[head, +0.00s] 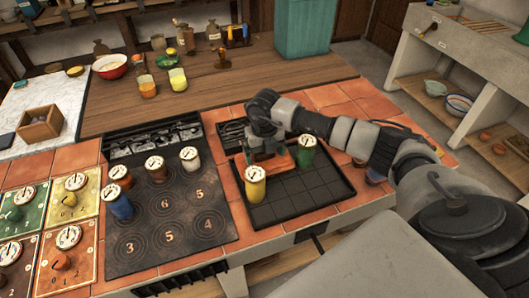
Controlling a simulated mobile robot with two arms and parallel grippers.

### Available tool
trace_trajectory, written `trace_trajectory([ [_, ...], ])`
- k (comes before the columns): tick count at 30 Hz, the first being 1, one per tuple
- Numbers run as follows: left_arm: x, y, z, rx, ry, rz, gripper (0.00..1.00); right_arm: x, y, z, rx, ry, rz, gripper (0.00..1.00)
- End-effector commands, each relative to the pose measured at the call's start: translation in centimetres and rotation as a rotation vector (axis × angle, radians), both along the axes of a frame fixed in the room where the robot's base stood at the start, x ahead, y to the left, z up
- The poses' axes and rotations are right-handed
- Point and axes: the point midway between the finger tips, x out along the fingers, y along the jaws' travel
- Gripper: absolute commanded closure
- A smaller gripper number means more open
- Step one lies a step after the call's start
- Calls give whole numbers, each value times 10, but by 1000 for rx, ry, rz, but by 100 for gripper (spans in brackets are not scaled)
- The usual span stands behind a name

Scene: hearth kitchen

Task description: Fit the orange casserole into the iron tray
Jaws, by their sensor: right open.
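The iron tray (315,197) is a dark, grid-marked tray on the terracotta tiles, right of the black numbered board. A yellow cylinder (255,187) and a green cylinder (306,154), both with white dial tops, stand at it. An orange cylinder (156,172) with a white dial top stands on the board; I cannot tell whether it is the orange casserole. My left gripper is out of view.
The black board (175,225) also bears blue (119,205), dark red (120,178) and grey (190,160) cylinders. Coloured dial cards (72,238) lie at left. Bowls and jars stand on the wooden counter (230,85) behind. The tray's front right is bare.

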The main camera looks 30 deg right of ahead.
Motion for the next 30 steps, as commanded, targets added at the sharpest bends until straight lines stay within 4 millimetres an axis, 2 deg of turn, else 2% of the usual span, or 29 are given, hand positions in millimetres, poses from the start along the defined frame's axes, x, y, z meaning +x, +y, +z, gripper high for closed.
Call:
trace_trajectory([
  [5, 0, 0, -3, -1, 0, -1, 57, 1, 0, 21, 0, -5, 1, 7],
  [12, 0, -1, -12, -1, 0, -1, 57, 1, 0, 73, 1, -6, 1, 7],
  [18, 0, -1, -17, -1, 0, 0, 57, 1, 0, 107, -1, -3, -1, 7],
  [24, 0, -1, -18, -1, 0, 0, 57, 0, 0, 121, 0, 0, 0, 7],
  [30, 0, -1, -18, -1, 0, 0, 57, 0, 0, 122, 0, 0, 0, 7],
])
